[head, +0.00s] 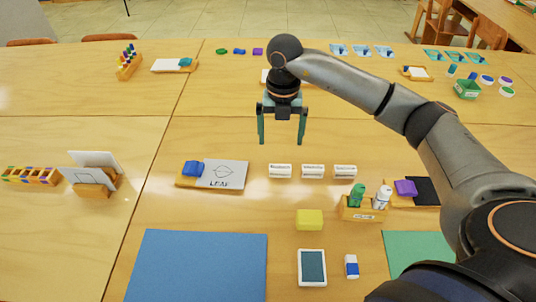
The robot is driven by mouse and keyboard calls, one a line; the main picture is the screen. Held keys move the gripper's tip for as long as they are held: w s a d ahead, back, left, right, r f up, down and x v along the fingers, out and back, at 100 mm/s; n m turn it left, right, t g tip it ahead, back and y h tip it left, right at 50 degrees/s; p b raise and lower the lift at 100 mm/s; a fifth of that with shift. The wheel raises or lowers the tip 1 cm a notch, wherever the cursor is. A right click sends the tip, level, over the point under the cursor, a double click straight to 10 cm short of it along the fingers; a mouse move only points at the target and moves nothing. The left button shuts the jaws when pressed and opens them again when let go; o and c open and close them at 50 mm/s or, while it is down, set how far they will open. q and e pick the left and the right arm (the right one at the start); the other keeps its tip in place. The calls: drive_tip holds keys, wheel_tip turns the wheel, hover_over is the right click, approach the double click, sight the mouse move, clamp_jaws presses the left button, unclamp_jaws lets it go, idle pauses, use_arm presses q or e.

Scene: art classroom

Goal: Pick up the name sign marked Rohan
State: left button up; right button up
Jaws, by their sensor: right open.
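Three small white name signs stand in a row on the wooden table: a left sign (280,171), a middle sign (313,171) and a right sign (345,171). Each bears dark lettering too small to read, so I cannot tell which one says Rohan. My right gripper (282,139) is open and empty, its two fingers pointing down. In the picture it shows just above the left sign, apart from it. My left gripper is not in view.
A tray with a leaf card (227,174) lies left of the signs. A yellow block (309,220) lies in front, and a wooden holder with bottles (362,212) stands front right. A blue sheet (197,267) lies front left.

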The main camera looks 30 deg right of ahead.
hover_over(280, 166)
drive_tip(key=f, duration=0.6)
drive_tip(key=shift+s+a+f, duration=0.1)
drive_tip(key=shift+a, duration=0.1)
drive_tip(key=shift+d+f, duration=0.2)
drive_tip(key=shift+f, duration=2.95)
drive_tip(key=c, duration=1.2)
